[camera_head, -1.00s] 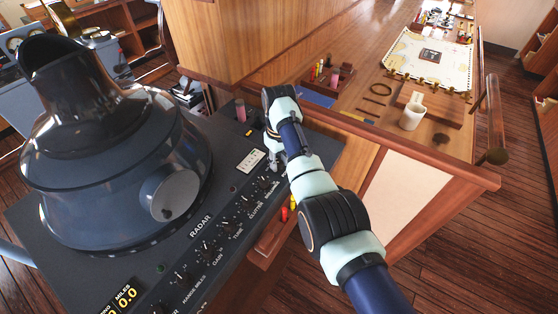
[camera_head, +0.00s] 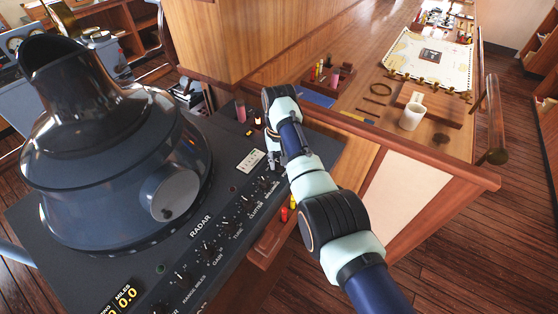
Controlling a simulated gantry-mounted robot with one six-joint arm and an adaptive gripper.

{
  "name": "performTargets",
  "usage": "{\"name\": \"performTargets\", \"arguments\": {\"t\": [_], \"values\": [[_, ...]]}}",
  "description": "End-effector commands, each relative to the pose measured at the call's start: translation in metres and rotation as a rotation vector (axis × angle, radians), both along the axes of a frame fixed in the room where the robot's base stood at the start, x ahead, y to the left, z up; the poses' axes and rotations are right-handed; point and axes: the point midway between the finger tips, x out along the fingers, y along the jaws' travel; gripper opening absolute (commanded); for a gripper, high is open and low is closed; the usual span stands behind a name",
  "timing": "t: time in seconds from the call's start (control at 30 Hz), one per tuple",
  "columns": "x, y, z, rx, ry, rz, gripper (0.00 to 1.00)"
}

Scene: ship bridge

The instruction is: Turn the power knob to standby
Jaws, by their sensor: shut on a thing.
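The radar console's front panel (camera_head: 200,262) carries a slanted row of dark knobs. A knob (camera_head: 160,308) at the bottom edge has a cut-off label ending in "ER"; its setting is not readable. Another knob (camera_head: 182,279) above it is marked for range miles. My gripper (camera_head: 279,160) is at the far upper end of the panel, beside the last knobs (camera_head: 266,184) and well away from the bottom knob. It is shut, mostly hidden by my own wrist, and what is between its fingers cannot be seen.
The large dark radar hood (camera_head: 115,165) fills the left of the console. A wooden desk (camera_head: 365,75) with a white mug (camera_head: 411,116) and a chart (camera_head: 430,58) lies behind my arm. Red and yellow items (camera_head: 285,212) sit beside the panel's right edge.

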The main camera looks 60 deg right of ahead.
Motion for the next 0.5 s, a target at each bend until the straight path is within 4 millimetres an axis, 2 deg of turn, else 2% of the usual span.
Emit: {"name": "performTargets", "arguments": {"t": [0.2, 0.23, 0.37, 0.5], "values": [[0.0001, -0.0002, 0.0013, -0.001, -0.001, 0.001, 0.0], [0.0002, -0.0002, 0.0013, -0.001, -0.001, 0.001, 0.35], [0.0001, -0.0002, 0.0009, -0.001, -0.001, 0.001, 0.56], [0.0001, -0.0001, 0.0006, 0.0, 0.0, 0.001, 0.56]]}}
